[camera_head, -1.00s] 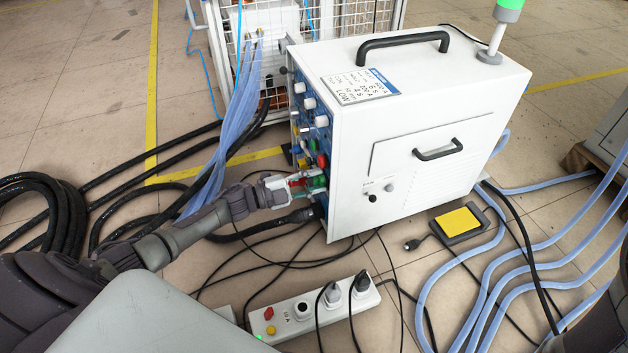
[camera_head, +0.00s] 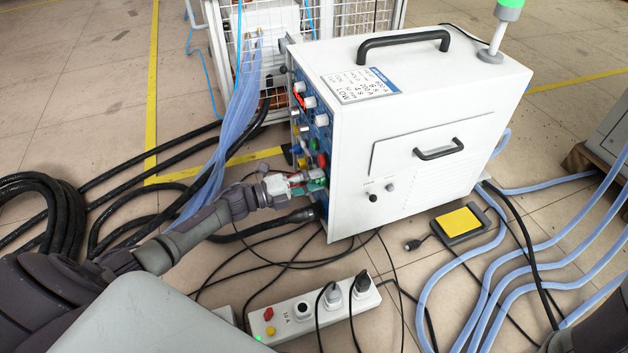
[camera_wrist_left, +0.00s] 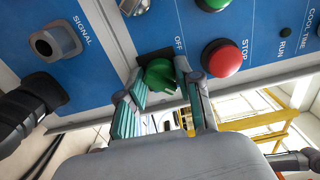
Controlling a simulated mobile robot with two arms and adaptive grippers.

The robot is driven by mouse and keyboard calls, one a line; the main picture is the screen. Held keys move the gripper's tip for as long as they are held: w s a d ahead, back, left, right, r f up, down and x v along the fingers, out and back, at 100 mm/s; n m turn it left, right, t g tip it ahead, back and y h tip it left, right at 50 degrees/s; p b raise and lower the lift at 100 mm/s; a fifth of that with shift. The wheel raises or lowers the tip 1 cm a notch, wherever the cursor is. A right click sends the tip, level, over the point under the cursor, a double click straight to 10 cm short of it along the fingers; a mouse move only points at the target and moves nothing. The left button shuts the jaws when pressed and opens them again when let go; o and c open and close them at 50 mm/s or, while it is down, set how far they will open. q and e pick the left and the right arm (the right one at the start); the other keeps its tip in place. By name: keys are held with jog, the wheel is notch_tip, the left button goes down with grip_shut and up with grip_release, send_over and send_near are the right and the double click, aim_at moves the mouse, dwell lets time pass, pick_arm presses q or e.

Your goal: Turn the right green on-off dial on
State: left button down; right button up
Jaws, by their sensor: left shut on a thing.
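The white induction heater cabinet (camera_head: 420,130) stands in the middle of the head view, with its blue control panel (camera_head: 306,125) facing left. My left gripper (camera_head: 308,184) is at the lower part of that panel. In the left wrist view the green on-off dial (camera_wrist_left: 160,75) sits below the OFF label. My left gripper (camera_wrist_left: 162,90) is shut on the dial, with a pale green-padded finger on each side of it. The fingers hide part of the dial in the head view. My right gripper is not in view.
Beside the dial in the left wrist view are a red STOP button (camera_wrist_left: 222,58) and a SIGNAL socket (camera_wrist_left: 55,43). Black cables (camera_head: 60,210) and blue hoses (camera_head: 232,115) lie around the cabinet. A power strip (camera_head: 312,307) and yellow pedal (camera_head: 460,222) are on the floor.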

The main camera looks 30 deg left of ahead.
pick_arm(q)
jog(key=shift+f, duration=0.1)
jog(key=c, duration=0.8)
grip_release()
jog(key=shift+o, duration=0.2)
jog(key=v, duration=1.2)
jog(key=shift+s, duration=0.1)
